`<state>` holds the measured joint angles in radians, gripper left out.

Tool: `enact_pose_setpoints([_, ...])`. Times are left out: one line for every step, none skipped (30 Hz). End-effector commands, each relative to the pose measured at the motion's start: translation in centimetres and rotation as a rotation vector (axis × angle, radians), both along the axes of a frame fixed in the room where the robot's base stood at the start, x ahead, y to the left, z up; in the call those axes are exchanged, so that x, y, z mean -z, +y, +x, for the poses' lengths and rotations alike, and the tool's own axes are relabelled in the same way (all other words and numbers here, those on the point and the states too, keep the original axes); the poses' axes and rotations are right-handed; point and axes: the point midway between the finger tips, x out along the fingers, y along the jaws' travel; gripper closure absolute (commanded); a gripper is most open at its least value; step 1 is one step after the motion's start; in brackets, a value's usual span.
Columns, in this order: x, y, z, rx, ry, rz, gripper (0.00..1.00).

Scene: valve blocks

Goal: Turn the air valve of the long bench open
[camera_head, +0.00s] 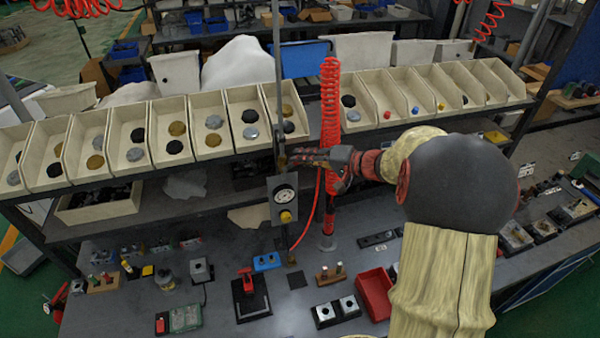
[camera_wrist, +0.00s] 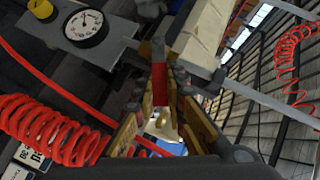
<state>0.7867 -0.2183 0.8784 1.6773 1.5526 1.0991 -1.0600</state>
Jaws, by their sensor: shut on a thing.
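The air valve is at the upright pipe (camera_head: 277,80) at the front of the long bench's shelf. A grey plate with a round gauge (camera_head: 284,194) and a yellow knob (camera_head: 286,216) hangs just below it. My gripper (camera_head: 294,158) reaches in from the right at the pipe, above the gauge. In the wrist view, my gripper (camera_wrist: 166,92) has a narrow red handle (camera_wrist: 158,82) between its fingers and is shut on it. The gauge (camera_wrist: 85,27) shows at upper left there. In the head view the fingers hide the handle, and its exact angle cannot be told.
A red coiled hose (camera_head: 330,100) hangs just right of the pipe, close to my gripper. Cream bins (camera_head: 165,130) with round parts line the shelf on both sides. Small fixtures and a red tray (camera_head: 375,293) stand on the bench top (camera_head: 225,250) below.

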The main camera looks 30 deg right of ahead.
Motion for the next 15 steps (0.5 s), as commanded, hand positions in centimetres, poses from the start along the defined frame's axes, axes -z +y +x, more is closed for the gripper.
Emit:
enact_pose_setpoints([0.4,0.3,0.0,-0.003,0.012,-0.05,1.0])
enact_pose_setpoints([0.3,0.4,0.0,-0.003,0.02,-0.077,1.0])
enact_pose_setpoints([0.1,0.5,0.0,-0.002,0.031,-0.113,1.0])
enact_pose_setpoints([0.0,0.6,0.1,-0.003,0.039,-0.14,1.0])
enact_pose_setpoints([-0.2,0.7,0.1,-0.004,0.046,-0.166,1.0])
enact_pose_setpoints([-0.4,0.8,0.1,-0.004,0.057,-0.2,1.0])
enact_pose_setpoints([-0.5,0.9,0.2,-0.002,0.063,-0.225,1.0])
enact_pose_setpoints([-0.7,1.0,0.2,-0.004,0.071,-0.249,1.0])
enact_pose_setpoints([-0.8,1.2,0.2,-0.004,0.08,-0.28,1.0])
enact_pose_setpoints([-0.9,1.2,0.3,-0.002,0.087,-0.302,1.0])
enact_pose_setpoints([-1.1,1.3,0.3,-0.003,0.093,-0.323,1.0])
enact_pose_setpoints([-1.2,1.5,0.4,-0.003,0.102,-0.35,1.0])
enact_pose_setpoints([-1.3,1.5,0.4,-0.003,0.108,-0.37,1.0])
enact_pose_setpoints([-1.4,1.6,0.4,-0.003,0.113,-0.389,1.0])
enact_pose_setpoints([-1.5,1.7,0.4,-0.003,0.12,-0.411,1.0])
